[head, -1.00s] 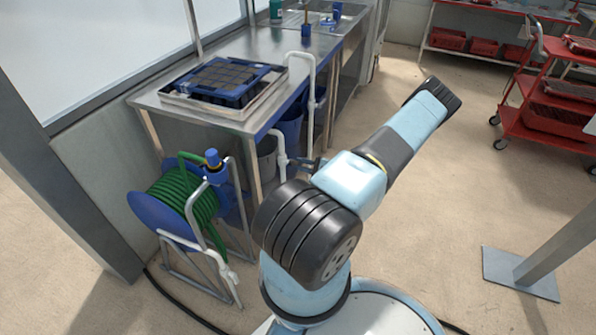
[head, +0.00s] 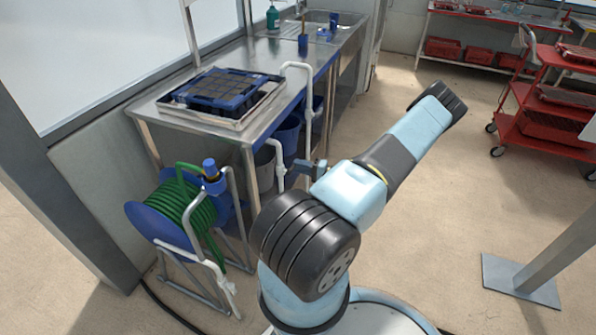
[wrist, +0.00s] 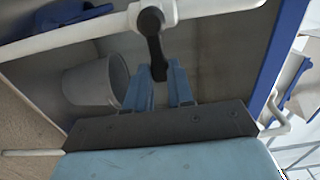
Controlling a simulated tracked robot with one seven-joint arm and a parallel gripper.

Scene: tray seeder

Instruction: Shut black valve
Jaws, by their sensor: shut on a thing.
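The black valve (wrist: 151,24) sits on a white pipe (wrist: 215,7) in the wrist view. Its black lever points down toward my gripper (wrist: 165,72), and the lever's end lies between the two blue fingertips. My gripper is shut on this lever. In the head view my gripper (head: 297,168) is beside the white upright pipe (head: 281,150) at the steel table's front right. The valve is too small to make out clearly there, and my arm hides part of that area.
A steel table (head: 240,125) carries a tray with a blue-framed black seed tray (head: 222,88). A hose reel (head: 150,218) with green hose stands at left. A grey bucket (wrist: 92,83) and blue bins are under the table. Open floor and a red trolley (head: 545,125) are at right.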

